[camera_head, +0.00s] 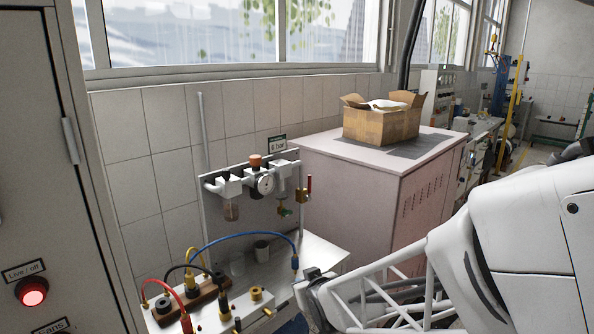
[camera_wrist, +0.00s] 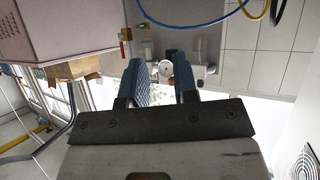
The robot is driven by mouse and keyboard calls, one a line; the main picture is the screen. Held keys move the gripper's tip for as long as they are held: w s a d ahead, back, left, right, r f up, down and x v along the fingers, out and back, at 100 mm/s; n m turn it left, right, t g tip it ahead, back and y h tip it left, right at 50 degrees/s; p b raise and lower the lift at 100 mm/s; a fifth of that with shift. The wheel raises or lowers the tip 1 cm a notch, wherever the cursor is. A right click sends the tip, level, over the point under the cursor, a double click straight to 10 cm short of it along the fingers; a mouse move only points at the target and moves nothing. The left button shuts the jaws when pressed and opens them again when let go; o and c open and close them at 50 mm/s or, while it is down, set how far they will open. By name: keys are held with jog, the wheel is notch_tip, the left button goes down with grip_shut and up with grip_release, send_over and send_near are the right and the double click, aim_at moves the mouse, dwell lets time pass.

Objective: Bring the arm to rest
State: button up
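My gripper (camera_wrist: 159,72) shows in the wrist view with two blue ridged fingers standing apart. It is open, and nothing is held between them. The round gauge and its fittings show behind the gap, some way off. In the head view my white arm comes in from the right, with a lattice link reaching left to a dark joint low in the middle. The fingers cannot be made out clearly there. An open cardboard box (camera_head: 381,121) with something white (camera_head: 386,104) in it sits on the pale cabinet (camera_head: 345,170). The box also shows in the wrist view (camera_wrist: 75,70), upside down.
A panel with a pressure gauge (camera_head: 265,184) and valves stands against the tiled wall. Below it are a bench (camera_head: 318,257) with small cups and a terminal unit with red, black, yellow and blue cables (camera_head: 240,236). A grey locker with a lit red button (camera_head: 33,292) stands left.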

jog(key=s+d+r+m+g+h, duration=0.35)
jog(key=s+d+r, duration=0.35)
jog(key=s+d, duration=0.4)
jog(key=s+d+r+m+g, duration=0.1)
jog(key=s+d+r+g, duration=0.1)
jog(key=s, duration=0.6)
jog(key=s+d+r+g, duration=0.2)
jog(key=s+d+g, duration=0.1)
jog(key=s, duration=0.5)
jog(key=shift+r+m+h, duration=0.15)
jog(key=shift+m+h, duration=0.2)
jog(key=shift+g, duration=0.25)
